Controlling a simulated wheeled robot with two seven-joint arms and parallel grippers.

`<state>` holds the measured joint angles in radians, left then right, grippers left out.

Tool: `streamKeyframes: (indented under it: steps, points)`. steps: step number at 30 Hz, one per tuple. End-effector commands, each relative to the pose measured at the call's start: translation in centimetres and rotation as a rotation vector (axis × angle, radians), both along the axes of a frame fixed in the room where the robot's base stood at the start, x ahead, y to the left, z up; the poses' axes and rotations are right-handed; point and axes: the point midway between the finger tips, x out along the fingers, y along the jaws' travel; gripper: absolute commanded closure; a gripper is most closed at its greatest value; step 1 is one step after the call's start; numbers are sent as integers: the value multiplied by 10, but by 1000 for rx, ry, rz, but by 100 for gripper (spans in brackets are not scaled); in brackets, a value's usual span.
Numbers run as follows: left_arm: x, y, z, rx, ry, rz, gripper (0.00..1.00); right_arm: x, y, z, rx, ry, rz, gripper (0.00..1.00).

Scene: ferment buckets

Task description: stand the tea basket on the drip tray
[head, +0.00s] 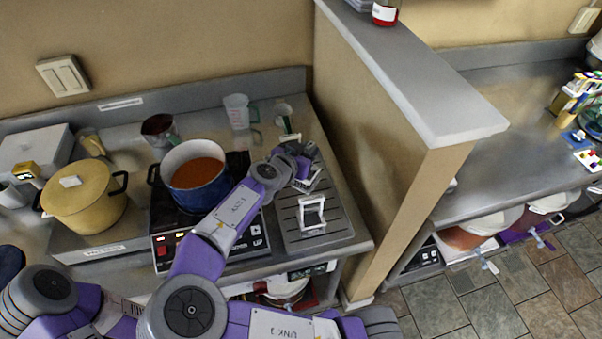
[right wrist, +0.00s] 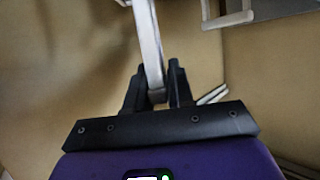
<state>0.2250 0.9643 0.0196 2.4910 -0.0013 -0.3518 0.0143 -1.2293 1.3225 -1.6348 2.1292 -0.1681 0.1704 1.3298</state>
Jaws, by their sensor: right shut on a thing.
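The drip tray (head: 341,225) is a grey ribbed tray on the counter, right of the hot plate. A small white open frame (head: 312,227) stands on it, with another pale piece behind it partly hidden by my arm. My right gripper (head: 304,158) is over the tray's far end, near the partition wall. In the right wrist view my right gripper (right wrist: 158,92) is shut on a flat silver bar (right wrist: 148,42), which looks like the tea basket's handle. The basket's body is not clear in either view. My left gripper is out of view.
A blue pot of orange liquid (head: 197,172) sits on the hot plate (head: 163,226), left of my right arm. A yellow lidded pot (head: 84,203) is further left. A clear jug (head: 237,110) and small cup (head: 284,111) stand behind. The partition wall (head: 385,165) closes the right side.

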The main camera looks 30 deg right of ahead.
Motion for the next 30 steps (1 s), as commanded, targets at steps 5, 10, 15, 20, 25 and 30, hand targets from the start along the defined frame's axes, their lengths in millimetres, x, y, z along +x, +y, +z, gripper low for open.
streamKeyframes:
  steps: [5, 10, 15, 20, 25, 30]
  points:
    - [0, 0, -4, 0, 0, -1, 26, 1, 2, -19, -2, -1, 4, 100]
    - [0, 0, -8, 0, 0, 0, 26, 1, 2, -36, -3, 2, 6, 100]
    - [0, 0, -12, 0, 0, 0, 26, 1, 2, -56, -2, -1, 4, 100]
    - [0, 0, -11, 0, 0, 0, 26, 2, 3, -55, 0, -2, 6, 100]
    - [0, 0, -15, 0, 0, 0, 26, 2, 3, -59, 0, -2, 6, 100]
    - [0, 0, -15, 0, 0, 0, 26, 2, 3, -58, -1, -1, 6, 56]
